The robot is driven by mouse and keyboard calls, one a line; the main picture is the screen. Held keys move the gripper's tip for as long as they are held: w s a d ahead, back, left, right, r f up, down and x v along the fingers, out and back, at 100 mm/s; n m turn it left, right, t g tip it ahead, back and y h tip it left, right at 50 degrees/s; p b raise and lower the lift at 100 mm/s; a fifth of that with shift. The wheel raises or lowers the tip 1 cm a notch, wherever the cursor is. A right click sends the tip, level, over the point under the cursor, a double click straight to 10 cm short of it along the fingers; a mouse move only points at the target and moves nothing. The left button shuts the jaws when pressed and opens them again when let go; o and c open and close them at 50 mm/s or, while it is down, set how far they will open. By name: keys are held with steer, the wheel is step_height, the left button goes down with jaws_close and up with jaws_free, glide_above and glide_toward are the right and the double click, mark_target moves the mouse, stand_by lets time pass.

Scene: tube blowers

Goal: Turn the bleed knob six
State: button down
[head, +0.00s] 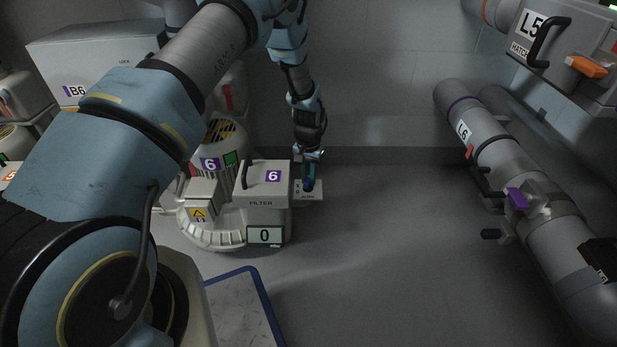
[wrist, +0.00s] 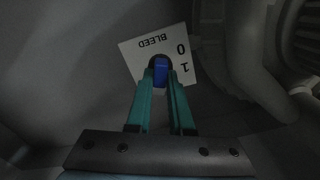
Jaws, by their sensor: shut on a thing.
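The bleed knob is a small blue knob (wrist: 161,72) in the wrist view, on a white plate (wrist: 187,52) marked "BLEED", "0" and "1". My gripper (wrist: 161,82) has its two teal fingers shut on the knob, one on each side. In the head view my gripper (head: 309,172) reaches down to the knob (head: 308,185) and its plate (head: 316,194), at the right side of the filter box (head: 266,190) labelled 6. The blower (head: 222,148) behind that box also carries a 6. The box's display (head: 265,235) reads 0.
A blue-edged mat (head: 240,300) lies on the floor in front. A large pipe (head: 500,165) labelled L6 runs along the right, with a hatch box (head: 560,45) labelled L5 above. The floor between the filter box and the pipe is clear. Another unit marked B6 (head: 85,60) stands at left.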

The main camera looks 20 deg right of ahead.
steer(key=c, duration=0.8)
jaws_free()
